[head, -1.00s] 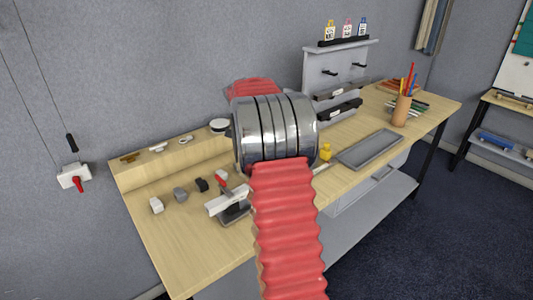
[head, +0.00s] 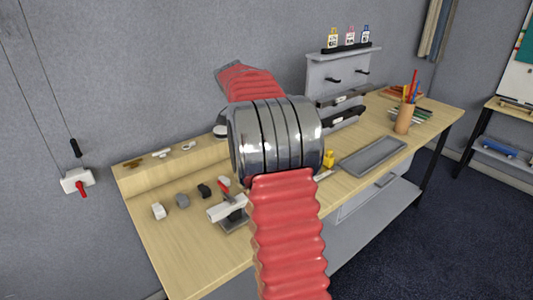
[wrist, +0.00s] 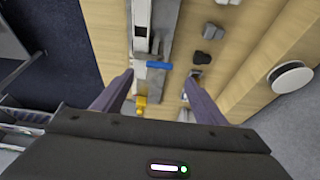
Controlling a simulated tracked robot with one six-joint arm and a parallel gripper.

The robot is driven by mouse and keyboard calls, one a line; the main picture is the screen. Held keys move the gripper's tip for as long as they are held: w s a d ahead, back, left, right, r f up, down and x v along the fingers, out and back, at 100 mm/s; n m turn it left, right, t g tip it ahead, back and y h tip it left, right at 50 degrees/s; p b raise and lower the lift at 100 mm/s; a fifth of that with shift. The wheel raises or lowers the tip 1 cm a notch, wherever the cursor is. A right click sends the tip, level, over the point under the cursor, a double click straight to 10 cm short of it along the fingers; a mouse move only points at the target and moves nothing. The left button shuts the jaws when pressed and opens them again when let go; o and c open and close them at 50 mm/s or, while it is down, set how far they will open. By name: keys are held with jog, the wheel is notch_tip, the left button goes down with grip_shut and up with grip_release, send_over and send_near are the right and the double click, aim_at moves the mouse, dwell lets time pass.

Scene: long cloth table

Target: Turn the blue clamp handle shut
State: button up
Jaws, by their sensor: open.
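The blue clamp handle (wrist: 158,66) shows in the wrist view as a short bar lying crosswise beside a pale clamp body (wrist: 141,42) on a grey strip. My gripper (wrist: 160,76) is open, with one dark finger on each side of the picture. The blue handle appears between the two fingertips; I cannot tell how far below them it is, and no contact shows. In the head view my arm hides the gripper and the blue handle. A pale clamp-like fixture with a red lever (head: 226,192) stands on the bench left of my arm.
Several small blocks, including a white one (head: 158,211), lie on the wooden bench (head: 185,255). A yellow item (head: 328,159) and a grey tray (head: 372,155) are right of my arm. A pencil cup (head: 404,118) stands farther right. The bench's front left is clear.

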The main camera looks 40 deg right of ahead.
jog(key=v, duration=0.5)
jog(key=shift+a+r, duration=0.1)
jog(key=shift+r, duration=0.25)
dwell(0.3)
jog(key=s+a+f+n+t+y, duration=0.1)
jog(key=s+a+f+n+y, duration=0.15)
jog(key=a+f+n, duration=0.5)
jog(key=s+a+r+n+t+y, duration=0.1)
jog(key=s+a+n+t, duration=0.1)
jog(key=s+a+n, duration=0.4)
jog(key=s+a+r+n+t+y, duration=0.1)
jog(key=s+a+n+t, duration=0.2)
jog(key=s+a, duration=1.2)
jog(key=shift+s+a+n, duration=0.4)
jog(key=shift+a+n, duration=1.05)
jog(key=shift+a, duration=3.45)
